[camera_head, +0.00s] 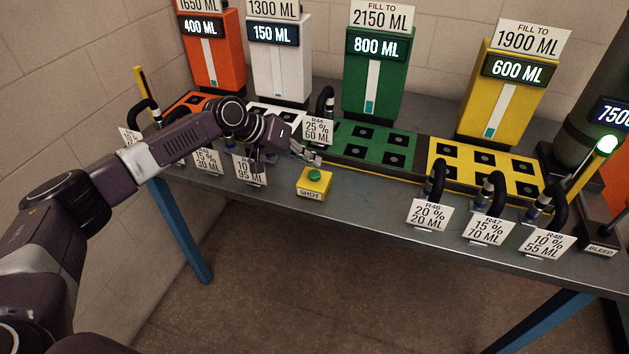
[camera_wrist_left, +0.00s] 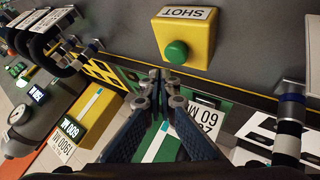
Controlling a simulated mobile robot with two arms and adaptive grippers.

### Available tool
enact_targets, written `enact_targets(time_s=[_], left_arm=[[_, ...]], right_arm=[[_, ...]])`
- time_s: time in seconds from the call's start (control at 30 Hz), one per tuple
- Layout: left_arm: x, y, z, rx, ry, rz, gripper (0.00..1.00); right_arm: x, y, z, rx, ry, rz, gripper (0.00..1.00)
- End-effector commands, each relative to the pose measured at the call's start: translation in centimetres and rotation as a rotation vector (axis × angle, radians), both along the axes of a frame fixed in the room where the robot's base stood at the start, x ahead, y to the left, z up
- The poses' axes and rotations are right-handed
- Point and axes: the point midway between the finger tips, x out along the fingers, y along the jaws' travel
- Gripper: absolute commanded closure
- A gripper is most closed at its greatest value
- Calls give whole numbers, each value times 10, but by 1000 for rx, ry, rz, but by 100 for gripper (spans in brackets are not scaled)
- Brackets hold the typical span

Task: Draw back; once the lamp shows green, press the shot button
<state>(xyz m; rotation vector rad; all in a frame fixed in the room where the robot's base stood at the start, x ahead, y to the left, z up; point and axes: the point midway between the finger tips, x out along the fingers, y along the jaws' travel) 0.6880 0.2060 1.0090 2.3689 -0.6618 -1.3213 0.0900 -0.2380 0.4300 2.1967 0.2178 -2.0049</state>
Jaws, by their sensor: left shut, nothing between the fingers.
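The shot button is a green dome (camera_head: 315,175) on a yellow box (camera_head: 313,189) labelled SHOT at the table's front edge. In the left wrist view the green button (camera_wrist_left: 176,53) and its yellow box (camera_wrist_left: 184,32) lie just beyond my fingertips. My left gripper (camera_head: 315,159) is shut and empty. It is behind and slightly above the button in the head view, and a gap shows between fingers and button in the left wrist view (camera_wrist_left: 163,78). The lamp (camera_head: 607,144) on the slanted post at the right glows green. My right gripper is not in view.
Orange (camera_head: 214,60), white (camera_head: 281,70), green (camera_head: 372,80) and yellow (camera_head: 500,95) fill units stand along the back. Tagged hoses stand close to the gripper and at the front right, including R46 (camera_head: 436,180). A grey tank (camera_head: 585,115) and BLEED box (camera_head: 600,246) are at the right.

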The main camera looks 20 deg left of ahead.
Motion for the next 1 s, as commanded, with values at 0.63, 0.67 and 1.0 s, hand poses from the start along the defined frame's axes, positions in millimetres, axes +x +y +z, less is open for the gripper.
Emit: enact_targets(time_s=[0.63, 0.67, 1.0], left_arm=[[0, 0, -9, 1, -2, -1, 100], [0, 0, -9, 1, -2, -1, 100], [0, 0, -9, 1, -2, -1, 100]], right_arm=[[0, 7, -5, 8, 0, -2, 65], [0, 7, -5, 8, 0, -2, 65], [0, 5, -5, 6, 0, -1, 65]])
